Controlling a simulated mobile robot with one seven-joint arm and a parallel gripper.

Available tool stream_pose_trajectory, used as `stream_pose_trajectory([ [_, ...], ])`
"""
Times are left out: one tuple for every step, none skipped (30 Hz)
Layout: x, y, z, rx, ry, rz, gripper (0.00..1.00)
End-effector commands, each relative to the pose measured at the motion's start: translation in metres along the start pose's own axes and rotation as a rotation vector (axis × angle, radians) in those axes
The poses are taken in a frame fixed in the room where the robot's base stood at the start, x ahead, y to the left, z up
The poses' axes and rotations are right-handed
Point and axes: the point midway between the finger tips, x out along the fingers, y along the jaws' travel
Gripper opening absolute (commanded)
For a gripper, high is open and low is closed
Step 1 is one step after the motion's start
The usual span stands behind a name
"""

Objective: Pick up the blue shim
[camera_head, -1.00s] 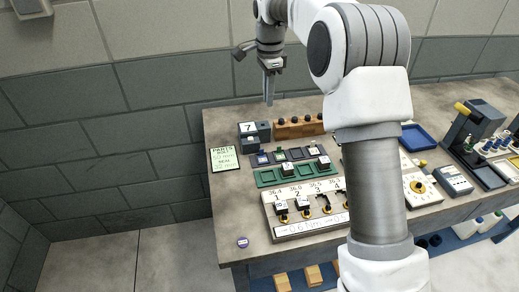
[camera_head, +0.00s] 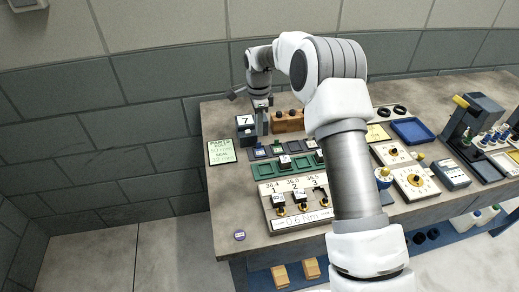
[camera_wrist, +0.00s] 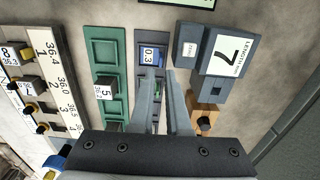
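The blue shim (camera_wrist: 148,54), with a white label reading 0.3, lies in the end pocket of a dark shim tray (camera_wrist: 151,36). It also shows in the head view (camera_head: 260,152) at the left end of that tray, just below my fingertips. My gripper (camera_wrist: 157,74) points down over the tray, its two fingers apart with a gap between them. The fingertips appear close to the blue shim's near edge, and I cannot tell whether they touch anything. A green shim (camera_wrist: 157,88) shows between the fingers. My gripper is also in the head view (camera_head: 262,132).
A length gauge reading 7 (camera_wrist: 228,55) stands close to the right of my fingers in the wrist view. A green tray (camera_wrist: 103,50) holding a block marked 5 (camera_wrist: 104,90) lies to the left. A wooden block with dark knobs (camera_head: 288,121) stands behind the shim tray.

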Motion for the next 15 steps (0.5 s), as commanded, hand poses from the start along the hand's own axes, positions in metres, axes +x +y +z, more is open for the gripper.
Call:
stream_pose_trajectory([
  [0.003, 0.000, 0.000, 0.000, 0.000, 0.001, 0.14],
  [0.004, 0.000, 0.000, 0.000, 0.000, 0.001, 0.14],
  [0.005, 0.000, 0.000, 0.000, 0.000, 0.001, 0.14],
  [0.007, 0.000, 0.000, 0.000, 0.000, 0.002, 0.14],
  [0.009, 0.000, 0.000, 0.000, -0.001, 0.002, 0.14],
  [0.013, 0.000, 0.000, 0.000, -0.001, 0.002, 0.14],
  [0.016, 0.000, -0.001, 0.000, -0.001, 0.002, 0.14],
  [0.020, 0.000, -0.001, 0.000, 0.000, 0.003, 0.14],
  [0.026, 0.000, -0.001, 0.000, -0.001, 0.004, 0.14],
  [0.031, 0.000, -0.001, 0.000, -0.002, 0.004, 0.14],
  [0.036, 0.000, -0.001, 0.001, -0.002, 0.003, 0.14],
  [0.043, 0.000, -0.001, 0.001, 0.000, 0.004, 0.14],
  [0.047, 0.000, -0.001, 0.001, 0.000, 0.004, 0.14],
  [0.050, -0.001, -0.001, 0.001, 0.000, 0.003, 0.14],
  [0.053, -0.001, 0.000, 0.000, -0.001, 0.001, 0.14],
])
